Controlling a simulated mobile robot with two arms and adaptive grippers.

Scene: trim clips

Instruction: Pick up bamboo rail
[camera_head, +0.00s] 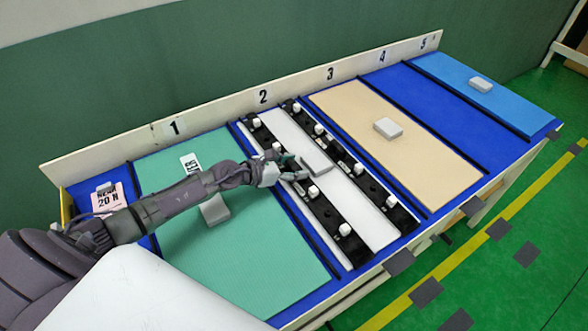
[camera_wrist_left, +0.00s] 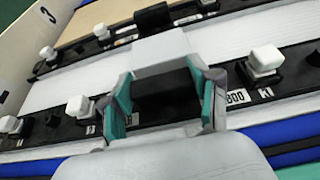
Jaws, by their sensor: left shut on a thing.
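Two black rails with white knobs lie on the white panel (camera_head: 346,197) in section 2. They are the near-left rail (camera_head: 328,214) and the far-right rail (camera_head: 347,160). Neither shows a clear bamboo look. My left gripper (camera_head: 297,170) is at the middle of the near-left rail. In the left wrist view its teal-padded fingers (camera_wrist_left: 164,100) are on either side of a black part of this rail (camera_wrist_left: 272,82) and shut on it. The rail looks still in line with the panel; I cannot tell whether it is lifted. My right gripper is not in view.
A grey block (camera_head: 317,162) sits on the white panel just beyond my fingers. A green panel (camera_head: 262,245) with a grey block (camera_head: 215,209) lies under my left arm. A tan panel (camera_head: 355,110) and a blue panel (camera_head: 505,105) lie right. A numbered back board (camera_head: 215,110) edges the table.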

